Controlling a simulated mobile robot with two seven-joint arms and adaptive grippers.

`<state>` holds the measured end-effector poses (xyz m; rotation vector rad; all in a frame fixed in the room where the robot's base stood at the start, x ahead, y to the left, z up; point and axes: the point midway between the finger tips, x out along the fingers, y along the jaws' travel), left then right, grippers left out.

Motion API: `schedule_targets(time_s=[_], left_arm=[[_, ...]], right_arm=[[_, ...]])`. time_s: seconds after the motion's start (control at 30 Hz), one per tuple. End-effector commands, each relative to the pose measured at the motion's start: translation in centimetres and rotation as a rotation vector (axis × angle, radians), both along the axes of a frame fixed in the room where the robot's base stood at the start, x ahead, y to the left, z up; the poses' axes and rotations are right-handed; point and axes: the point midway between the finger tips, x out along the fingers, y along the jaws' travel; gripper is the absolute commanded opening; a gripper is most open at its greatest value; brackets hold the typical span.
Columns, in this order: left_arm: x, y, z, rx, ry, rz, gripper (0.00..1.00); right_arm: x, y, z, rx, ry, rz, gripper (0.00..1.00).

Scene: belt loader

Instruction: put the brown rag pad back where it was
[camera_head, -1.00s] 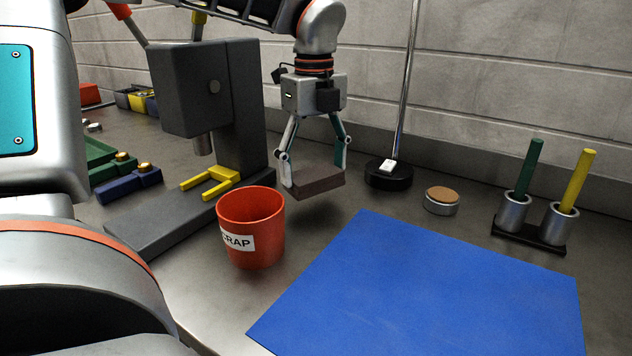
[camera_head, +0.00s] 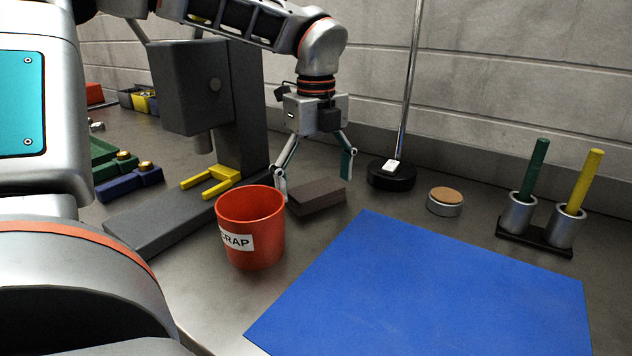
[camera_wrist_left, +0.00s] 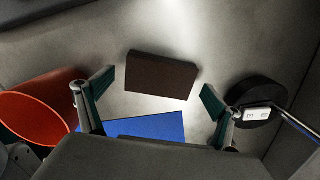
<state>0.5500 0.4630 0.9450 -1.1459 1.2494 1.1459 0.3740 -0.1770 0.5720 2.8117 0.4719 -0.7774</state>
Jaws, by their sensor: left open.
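The brown rag pad (camera_head: 318,197) is a flat dark brown block lying on the grey bench, between the red scrap bin and the round black stand base. It also shows in the left wrist view (camera_wrist_left: 161,75), lying between and beyond the fingers. My left gripper (camera_head: 315,182) is open, just above and behind the pad, with its fingers apart on either side. In the left wrist view the open fingers (camera_wrist_left: 158,95) show clear space on both sides of the pad. My right gripper is not in view.
The red scrap bin (camera_head: 251,228) stands left of the pad, with a grey press (camera_head: 190,90) behind it. The black stand base (camera_head: 391,175) with its pole is close on the right. A blue mat (camera_head: 430,285) lies in front, clear on top.

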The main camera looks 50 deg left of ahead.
Motion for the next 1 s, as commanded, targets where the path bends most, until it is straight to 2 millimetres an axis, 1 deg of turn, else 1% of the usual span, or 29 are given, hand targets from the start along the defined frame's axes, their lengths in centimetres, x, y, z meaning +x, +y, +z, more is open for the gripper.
schedule_targets(time_s=[0.07, 0.17, 0.27, 0.5, 0.6, 0.7, 0.83, 1.0], left_arm=[[0.0, 0.0, 0.2, 0.0, -0.001, 0.0, 0.93], [0.0, 0.0, 1.1, 0.002, -0.004, 0.0, 0.93], [0.1, 0.0, 2.7, 0.002, -0.006, 0.002, 0.93], [0.0, 0.1, 7.8, 0.004, -0.008, 0.002, 0.93], [0.0, 0.0, 9.6, 0.002, -0.006, 0.001, 0.93], [0.0, 0.0, 10.9, 0.002, -0.004, 0.001, 0.93], [0.0, 0.0, 12.0, 0.002, -0.001, 0.0, 0.93], [0.0, 0.0, 12.4, 0.0, 0.001, 0.0, 0.93]], right_arm=[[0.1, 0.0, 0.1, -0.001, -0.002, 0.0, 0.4], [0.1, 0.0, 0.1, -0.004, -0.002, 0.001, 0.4], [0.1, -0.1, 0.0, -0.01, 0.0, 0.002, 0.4], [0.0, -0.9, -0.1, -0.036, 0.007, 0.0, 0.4], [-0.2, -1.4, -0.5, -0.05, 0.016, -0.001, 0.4], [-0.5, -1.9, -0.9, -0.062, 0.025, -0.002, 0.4], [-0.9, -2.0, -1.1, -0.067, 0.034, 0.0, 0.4], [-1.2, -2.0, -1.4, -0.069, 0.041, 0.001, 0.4]])
